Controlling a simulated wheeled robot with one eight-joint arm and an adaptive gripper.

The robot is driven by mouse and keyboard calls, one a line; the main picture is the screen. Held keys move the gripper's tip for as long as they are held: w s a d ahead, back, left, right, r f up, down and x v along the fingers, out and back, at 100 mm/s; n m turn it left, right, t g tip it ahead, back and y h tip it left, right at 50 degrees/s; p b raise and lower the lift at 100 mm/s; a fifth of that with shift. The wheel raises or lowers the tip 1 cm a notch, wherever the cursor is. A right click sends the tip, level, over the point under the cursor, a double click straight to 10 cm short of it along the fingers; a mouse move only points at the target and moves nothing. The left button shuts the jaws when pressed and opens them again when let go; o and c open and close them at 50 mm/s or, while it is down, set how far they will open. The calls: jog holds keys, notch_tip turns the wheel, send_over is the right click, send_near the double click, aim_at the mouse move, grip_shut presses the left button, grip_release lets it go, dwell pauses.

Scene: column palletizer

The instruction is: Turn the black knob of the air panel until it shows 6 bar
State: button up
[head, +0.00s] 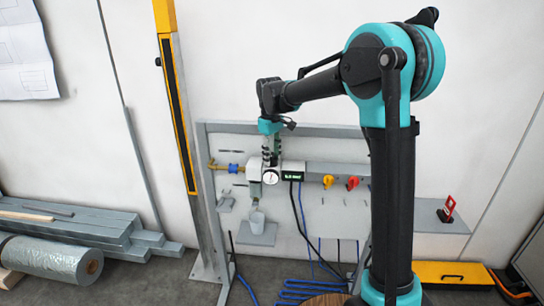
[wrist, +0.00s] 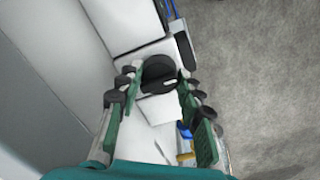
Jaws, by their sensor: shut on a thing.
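The air panel (head: 330,215) is a light board in a grey frame against the wall. A pale regulator (head: 254,172) with a round white gauge (head: 270,177) sits on its upper part. A small dark display with green characters (head: 293,176) is right of the gauge; I cannot read it or the gauge. My gripper (head: 269,158) points down onto the regulator from above. In the wrist view, the black knob (wrist: 160,70) with a white mark lies between the fingers of my gripper (wrist: 157,82), which is shut on it. In the head view the fingers hide the knob.
Yellow (head: 327,181) and red (head: 352,183) valve handles are right of the display. A brass pipe with a blue fitting (head: 236,169) is on the left. A clear cup (head: 257,221) is below the regulator. A yellow-black post (head: 176,110) stands left of the panel.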

jog(key=o, duration=1.2)
jog(key=shift+c, duration=0.2)
notch_tip(320, 180, up, 12)
jog(key=shift+s+a, duration=0.15)
jog(key=shift+s, duration=0.1)
jog(key=s+d+f+m+t, duration=0.1)
jog(key=s+d+f+m, duration=0.2)
jog(key=s+d+f, duration=0.35)
jog(key=s+d+f+m+t, duration=0.1)
jog(key=s+d+f+m, duration=0.25)
jog(key=d+f, duration=0.55)
jog(key=s+d+f+m+t, duration=0.1)
jog(key=s+d+f+m, duration=0.1)
jog(key=s+d+f, duration=0.3)
jog(key=s+d+f+m, duration=0.2)
jog(key=s+d+f, duration=0.3)
jog(key=s, duration=0.7)
jog(key=shift+d+f+t, duration=0.35)
jog(key=shift+d+t, duration=0.05)
